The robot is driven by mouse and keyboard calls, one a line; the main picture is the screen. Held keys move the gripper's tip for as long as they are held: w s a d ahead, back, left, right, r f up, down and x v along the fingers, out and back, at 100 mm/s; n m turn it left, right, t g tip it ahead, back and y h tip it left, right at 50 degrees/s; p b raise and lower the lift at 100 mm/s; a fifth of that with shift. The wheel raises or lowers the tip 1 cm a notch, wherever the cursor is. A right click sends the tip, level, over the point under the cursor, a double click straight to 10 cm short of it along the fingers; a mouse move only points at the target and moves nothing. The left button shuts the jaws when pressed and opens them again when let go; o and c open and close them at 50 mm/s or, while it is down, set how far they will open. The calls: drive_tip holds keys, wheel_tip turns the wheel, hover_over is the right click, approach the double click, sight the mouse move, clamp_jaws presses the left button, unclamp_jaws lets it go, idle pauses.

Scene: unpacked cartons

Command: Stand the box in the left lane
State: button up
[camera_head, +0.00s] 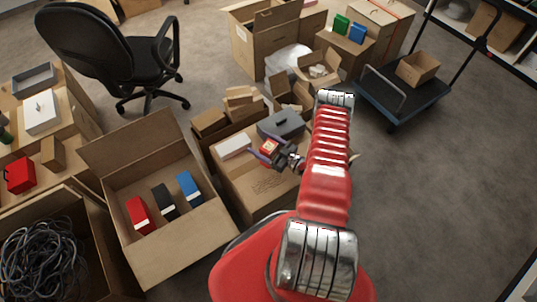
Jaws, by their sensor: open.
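My gripper (273,155) is open above the closed carton near the middle, pointing left. A small red box with a pale label (270,147) is between or just below its fingers; I cannot tell whether they touch it. A large open carton (150,160) stands left of my gripper. Inside it a red box (140,214), a black box (165,201) and a blue box (189,188) stand in a slanting row, red at the left. Lane dividers are not clear to see. The arm hides part of the closed carton.
The closed carton (255,193) also bears a white box (235,146) and a grey case (281,124). A carton of coiled cables (93,218) is at lower left. A black office chair (100,60) and a blue cart (405,97) stand farther back. The floor at right is clear.

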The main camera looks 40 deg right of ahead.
drive_tip(key=shift+c, duration=0.3)
drive_tip(key=c, duration=1.3)
drive_tip(key=shift+c, duration=0.2)
drive_tip(key=shift+r, duration=0.1)
wheel_tip(320, 180, up, 10)
idle(0.4)
